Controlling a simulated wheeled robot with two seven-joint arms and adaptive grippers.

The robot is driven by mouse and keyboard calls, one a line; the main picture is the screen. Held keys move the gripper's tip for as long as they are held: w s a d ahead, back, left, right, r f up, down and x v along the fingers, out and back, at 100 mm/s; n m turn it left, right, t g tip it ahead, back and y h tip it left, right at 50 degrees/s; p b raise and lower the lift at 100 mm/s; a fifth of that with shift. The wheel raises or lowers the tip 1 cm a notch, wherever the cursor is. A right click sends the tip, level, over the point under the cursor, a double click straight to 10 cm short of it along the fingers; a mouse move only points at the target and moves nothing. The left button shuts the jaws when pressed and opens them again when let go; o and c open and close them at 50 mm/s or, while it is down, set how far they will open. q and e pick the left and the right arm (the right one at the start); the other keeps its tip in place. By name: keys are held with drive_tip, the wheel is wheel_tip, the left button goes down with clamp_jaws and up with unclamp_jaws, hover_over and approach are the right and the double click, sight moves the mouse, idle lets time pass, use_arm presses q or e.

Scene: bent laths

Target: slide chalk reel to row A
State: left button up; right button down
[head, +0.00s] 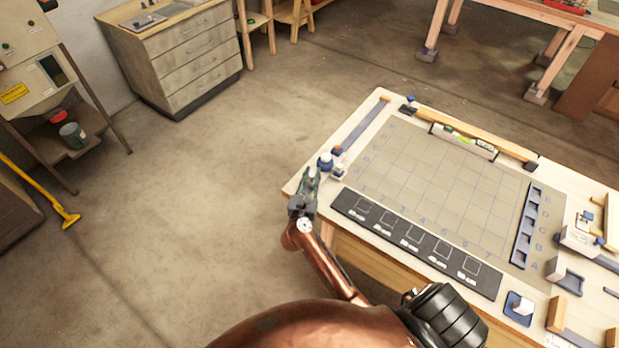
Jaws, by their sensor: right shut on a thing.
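The chalk reel (325,161), a small blue and white piece, is at the left corner of the bench, at the lower end of a grey-blue strip (364,126). My right gripper (311,178) is shut on it from the near left side; its fingers partly hide the contact. The grid board (440,180) lies to the right of the reel. Letters run along its right side, with A nearest the front. My left gripper is not in view.
A dark strip with several square outlines (415,240) lies along the bench's front edge. A level (463,141) lies at the grid's back edge. Small blocks and holders (567,282) crowd the right end. The grid's middle is clear.

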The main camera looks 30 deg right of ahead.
sight(322, 165)
drive_tip(key=d, duration=0.2)
drive_tip(key=w+d, duration=0.1)
drive_tip(key=d, duration=0.1)
drive_tip(key=w+d, duration=0.1)
drive_tip(key=d, duration=0.1)
drive_tip(key=shift+w, duration=0.25)
drive_tip(key=c, duration=1.7)
unclamp_jaws()
drive_tip(key=shift+c, duration=0.2)
drive_tip(key=shift+a, duration=0.1)
drive_tip(key=v, duration=0.7)
drive_tip(key=shift+s+a, duration=0.1)
drive_tip(key=shift+s, duration=0.05)
drive_tip(key=shift+s+a, duration=0.1)
